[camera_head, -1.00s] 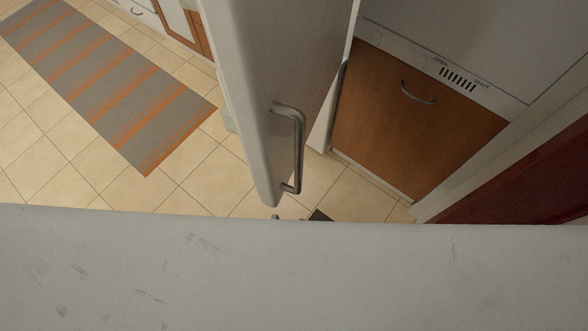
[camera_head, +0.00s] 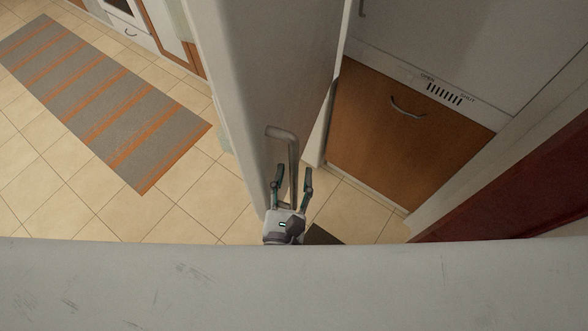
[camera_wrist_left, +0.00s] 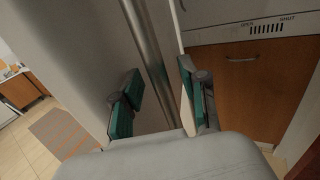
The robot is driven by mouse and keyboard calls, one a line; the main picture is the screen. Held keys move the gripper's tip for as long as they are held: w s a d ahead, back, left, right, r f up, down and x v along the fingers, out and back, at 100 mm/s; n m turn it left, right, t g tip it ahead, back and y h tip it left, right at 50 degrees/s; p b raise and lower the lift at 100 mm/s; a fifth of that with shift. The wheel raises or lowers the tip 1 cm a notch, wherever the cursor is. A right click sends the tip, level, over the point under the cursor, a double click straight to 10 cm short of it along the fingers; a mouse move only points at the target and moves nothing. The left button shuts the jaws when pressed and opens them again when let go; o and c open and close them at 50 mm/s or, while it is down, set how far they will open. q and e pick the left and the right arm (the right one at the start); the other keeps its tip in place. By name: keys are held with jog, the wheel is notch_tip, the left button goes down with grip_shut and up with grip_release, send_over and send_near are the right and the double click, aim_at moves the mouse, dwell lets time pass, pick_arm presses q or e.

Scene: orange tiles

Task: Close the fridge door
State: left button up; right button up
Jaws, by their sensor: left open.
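The fridge door (camera_head: 240,85) is a tall pale panel standing open in the middle of the head view. Its metal bar handle (camera_head: 291,160) is on the face toward the right. My left gripper (camera_head: 292,178) is open at the handle's lower part, a finger on either side of it in the picture. In the left wrist view the handle bar (camera_wrist_left: 150,50) runs down between the open teal-padded fingers (camera_wrist_left: 160,95). I cannot tell whether they touch it. My right gripper is not in view.
A wooden cabinet front (camera_head: 395,135) with a curved handle stands to the right, beside a dark red panel (camera_head: 515,190). A grey and orange striped rug (camera_head: 105,100) lies on the tiled floor at left.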

pick_arm(q)
jog(key=shift+w+d, duration=0.1)
jog(key=shift+w, duration=0.3)
grip_shut()
